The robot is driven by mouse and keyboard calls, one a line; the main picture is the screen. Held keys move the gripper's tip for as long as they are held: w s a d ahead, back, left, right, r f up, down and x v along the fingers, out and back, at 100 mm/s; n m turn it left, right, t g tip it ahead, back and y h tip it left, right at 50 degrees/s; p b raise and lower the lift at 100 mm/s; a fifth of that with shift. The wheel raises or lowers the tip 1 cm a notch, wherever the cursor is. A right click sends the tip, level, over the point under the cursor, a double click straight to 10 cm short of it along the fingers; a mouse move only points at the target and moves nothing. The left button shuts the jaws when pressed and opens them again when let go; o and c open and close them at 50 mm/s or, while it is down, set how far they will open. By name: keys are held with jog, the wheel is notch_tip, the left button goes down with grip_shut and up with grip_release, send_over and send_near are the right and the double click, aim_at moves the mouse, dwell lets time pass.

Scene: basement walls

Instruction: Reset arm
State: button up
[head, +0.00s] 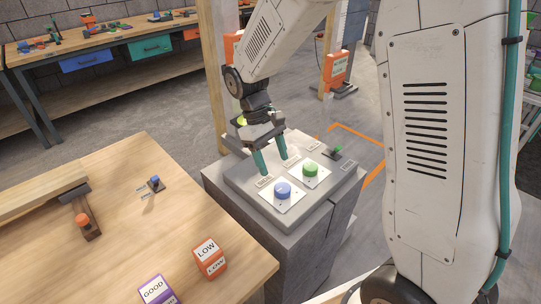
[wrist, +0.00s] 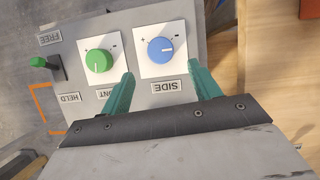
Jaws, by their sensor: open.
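My gripper (head: 275,162) hangs over the back part of the grey control panel (head: 235,183), its two teal fingers spread apart with nothing between them. In the wrist view the gripper (wrist: 165,88) points toward the blue knob (wrist: 160,46), which sits on a white plate above a SIDE label. The blue knob (head: 283,190) is near the panel's front in the head view. The green knob (head: 310,169) is beside it on its own white plate. A small green-topped lever (head: 337,151) stands at the panel's right, between FREE and HELD labels in the wrist view.
A wooden table (head: 110,220) at left holds an orange LOW block (head: 209,258), a purple GOOD block (head: 157,290), a small blue-topped switch (head: 155,183) and an orange-topped piece (head: 84,222). A workbench (head: 120,38) with drawers stands behind. Grey floor is clear between them.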

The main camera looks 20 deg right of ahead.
jog(key=s+d+r+m+t+y, duration=0.1)
jog(key=s+d+r+m+t, duration=0.1)
jog(key=s+r, duration=0.5)
jog(key=s+d+r+m+t+y, duration=0.1)
jog(key=s+d+r+m+t, duration=0.2)
jog(key=s+r, duration=0.5)
jog(key=s, duration=0.7)
jog(key=shift+s, duration=0.4)
